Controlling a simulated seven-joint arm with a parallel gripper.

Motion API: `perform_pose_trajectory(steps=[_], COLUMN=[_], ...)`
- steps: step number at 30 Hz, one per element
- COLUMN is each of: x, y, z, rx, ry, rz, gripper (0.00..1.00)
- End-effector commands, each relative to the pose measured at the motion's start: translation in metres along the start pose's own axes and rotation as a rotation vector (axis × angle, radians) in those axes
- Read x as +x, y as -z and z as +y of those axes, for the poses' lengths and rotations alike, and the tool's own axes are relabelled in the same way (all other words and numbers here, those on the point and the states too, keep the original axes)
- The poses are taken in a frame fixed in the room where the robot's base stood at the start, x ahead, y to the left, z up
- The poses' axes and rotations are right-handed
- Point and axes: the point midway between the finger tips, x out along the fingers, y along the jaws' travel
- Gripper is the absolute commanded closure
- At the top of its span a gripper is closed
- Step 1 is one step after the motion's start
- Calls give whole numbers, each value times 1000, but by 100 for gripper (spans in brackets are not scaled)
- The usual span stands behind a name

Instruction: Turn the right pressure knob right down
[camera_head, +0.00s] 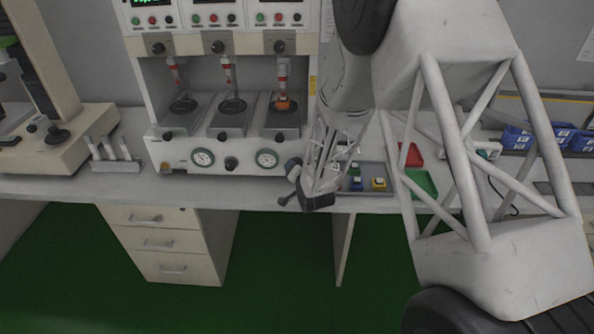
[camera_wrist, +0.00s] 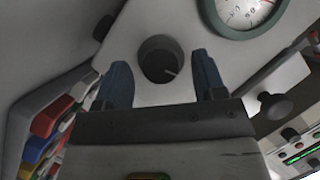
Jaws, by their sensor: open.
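The right pressure knob (camera_wrist: 159,58) is a dark round knob on the pale front panel in the wrist view. A short light pointer mark on its face points to the lower right of that picture. My gripper (camera_wrist: 160,66) is open, with one blue-grey finger on each side of the knob and visible gaps between. In the head view my gripper (camera_head: 289,183) is at the right end of the test machine's lower panel (camera_head: 218,168) and hides most of this knob. A pressure gauge (camera_wrist: 246,10) sits beside the knob. Another dark knob (camera_head: 231,163) lies between the two gauges.
The right gauge (camera_head: 267,159) and left gauge (camera_head: 203,158) are on the same panel. A grey tray with a yellow block (camera_head: 379,184) and a blue block (camera_head: 356,184) lies right of my gripper. Red (camera_head: 411,155) and green (camera_head: 421,183) bins stand beyond it.

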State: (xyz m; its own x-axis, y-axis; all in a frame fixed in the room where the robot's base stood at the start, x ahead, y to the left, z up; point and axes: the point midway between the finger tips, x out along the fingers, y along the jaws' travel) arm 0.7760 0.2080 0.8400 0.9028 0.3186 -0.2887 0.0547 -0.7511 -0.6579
Motion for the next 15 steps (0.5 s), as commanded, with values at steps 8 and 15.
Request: perform_pose_trajectory(steps=[8, 15], x=[4, 4], y=[0, 0], z=[0, 0], rx=[0, 0], ry=[0, 0], rz=[0, 0], gripper=[36, 45])
